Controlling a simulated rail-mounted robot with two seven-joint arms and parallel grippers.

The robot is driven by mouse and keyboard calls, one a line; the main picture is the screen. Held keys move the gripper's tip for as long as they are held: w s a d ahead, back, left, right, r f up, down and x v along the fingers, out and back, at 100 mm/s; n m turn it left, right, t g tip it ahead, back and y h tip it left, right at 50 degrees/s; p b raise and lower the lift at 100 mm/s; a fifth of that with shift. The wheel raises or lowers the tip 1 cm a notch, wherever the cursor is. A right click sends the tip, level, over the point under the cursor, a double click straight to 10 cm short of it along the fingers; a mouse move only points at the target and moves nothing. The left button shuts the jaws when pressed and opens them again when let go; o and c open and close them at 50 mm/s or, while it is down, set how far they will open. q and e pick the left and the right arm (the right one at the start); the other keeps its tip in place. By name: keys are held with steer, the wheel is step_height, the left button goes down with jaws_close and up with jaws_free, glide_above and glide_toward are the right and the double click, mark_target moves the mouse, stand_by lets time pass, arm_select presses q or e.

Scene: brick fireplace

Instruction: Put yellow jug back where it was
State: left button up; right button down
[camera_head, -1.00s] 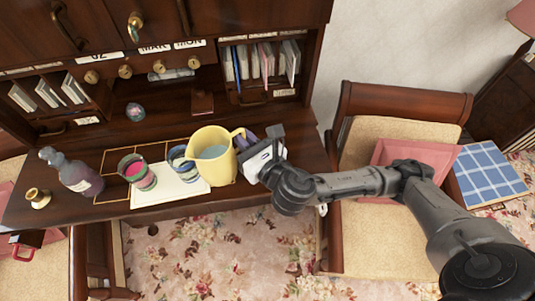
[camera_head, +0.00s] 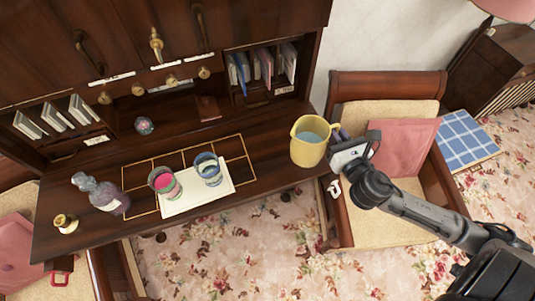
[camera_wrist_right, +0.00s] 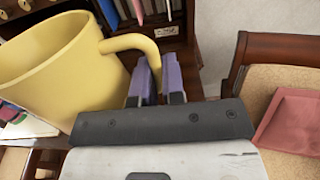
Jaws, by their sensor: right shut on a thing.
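The yellow jug (camera_head: 308,150) is upright at the right end of the dark desk (camera_head: 268,165), with pale blue liquid inside. I cannot tell whether its base touches the desk top. My right gripper (camera_head: 339,137) is at the jug's right side, shut on its handle. In the right wrist view the jug (camera_wrist_right: 50,75) fills the left side, and the purple fingers of my right gripper (camera_wrist_right: 148,78) close around the lower part of the handle. My left gripper is not in view.
Two patterned cups, one with pink (camera_head: 164,183) and one with blue (camera_head: 207,169), stand on a white sheet (camera_head: 197,198) over a gold-lined grid. A glass bottle (camera_head: 103,194) and brass candlestick (camera_head: 66,223) are at left. A cushioned chair (camera_head: 385,210) stands right of the desk.

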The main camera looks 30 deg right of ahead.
steer(key=shift+w+a+f+b, duration=0.3)
steer(key=shift+w+a+f, duration=0.4)
steer(key=shift+w+f, duration=0.95)
steer(key=shift+w+a+f+b, duration=0.25)
steer(key=shift+w+a+f, duration=0.45)
steer(key=shift+w+f, duration=1)
steer(key=shift+w+a+f+b, duration=0.3)
steer(key=shift+w+a+f, duration=0.4)
steer(key=shift+w+f, duration=0.95)
steer(key=shift+s+f, duration=0.15)
steer(key=shift+f, duration=0.15)
steer(key=shift+f, duration=0.1)
steer(key=shift+f, duration=0.15)
steer(key=c, duration=1.2)
jaws_free()
steer(key=shift+c, duration=0.2)
